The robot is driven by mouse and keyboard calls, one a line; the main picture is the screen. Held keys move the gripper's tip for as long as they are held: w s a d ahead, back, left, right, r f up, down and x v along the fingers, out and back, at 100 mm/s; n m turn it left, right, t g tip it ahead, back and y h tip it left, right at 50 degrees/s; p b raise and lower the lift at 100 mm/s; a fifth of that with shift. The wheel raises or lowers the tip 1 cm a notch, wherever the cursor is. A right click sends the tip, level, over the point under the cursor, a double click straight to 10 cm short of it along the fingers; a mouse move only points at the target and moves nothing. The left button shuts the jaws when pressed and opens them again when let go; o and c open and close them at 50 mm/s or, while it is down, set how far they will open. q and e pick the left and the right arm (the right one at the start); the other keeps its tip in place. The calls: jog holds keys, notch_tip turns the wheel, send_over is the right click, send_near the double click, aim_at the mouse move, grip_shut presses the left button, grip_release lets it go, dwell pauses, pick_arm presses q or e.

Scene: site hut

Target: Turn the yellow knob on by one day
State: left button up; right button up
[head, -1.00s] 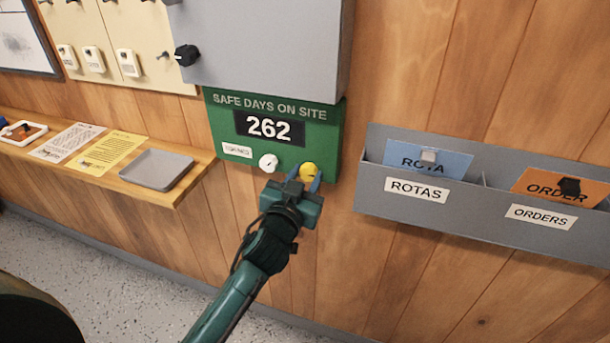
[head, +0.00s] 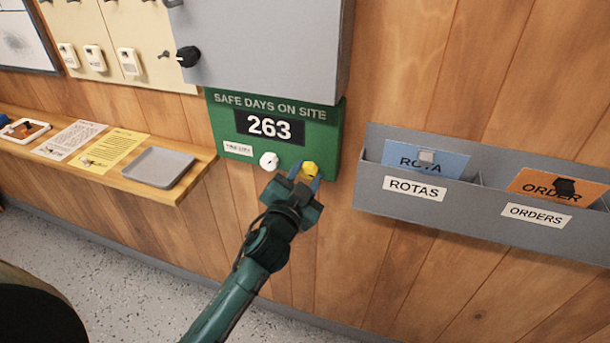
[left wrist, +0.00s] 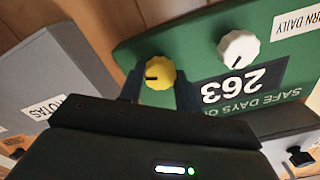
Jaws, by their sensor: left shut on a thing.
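The yellow knob (head: 309,168) is at the lower right of the green "SAFE DAYS ON SITE" board (head: 222,110), whose display (head: 269,127) reads 263. My left gripper (head: 304,176) is shut on the yellow knob, one finger on each side. In the left wrist view the yellow knob (left wrist: 158,73) sits between the fingertips, with a dark pointer mark on its face. A white knob (head: 269,161) is just left of it and also shows in the wrist view (left wrist: 238,48). My right gripper is not in view.
A grey cabinet (head: 260,45) with a black knob (head: 187,56) is above the board. A grey wall rack (head: 470,205) with ROTAS and ORDERS pockets is to the right. A wooden shelf (head: 190,188) with a grey tray (head: 158,167) and papers is to the left.

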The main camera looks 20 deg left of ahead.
pick_arm(q)
jog(key=o, duration=1)
jog(key=shift+c, duration=0.2)
jog(key=s+b, duration=0.1)
jog(key=s, duration=1.2)
jog(key=shift+a+b, duration=0.25)
jog(key=shift+b, duration=0.15)
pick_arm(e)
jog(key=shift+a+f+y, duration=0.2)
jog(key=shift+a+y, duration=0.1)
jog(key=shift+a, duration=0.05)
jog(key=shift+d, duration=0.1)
pick_arm(q)
jog(key=shift+s, duration=0.1)
jog(key=s+d+f+n+g+h+p, duration=0.1)
jog(key=s+f+n+g+p, duration=0.1)
jog(key=s+f, duration=0.4)
jog(key=s+d+f+n+g+h+p, duration=0.1)
jog(key=s+f+g, duration=0.4)
jog(key=f, duration=0.5)
jog(key=shift+s+d+f+n+h+p, duration=0.2)
jog(key=shift+s+n+h+p, duration=0.25)
jog(key=shift+p, duration=0.2)
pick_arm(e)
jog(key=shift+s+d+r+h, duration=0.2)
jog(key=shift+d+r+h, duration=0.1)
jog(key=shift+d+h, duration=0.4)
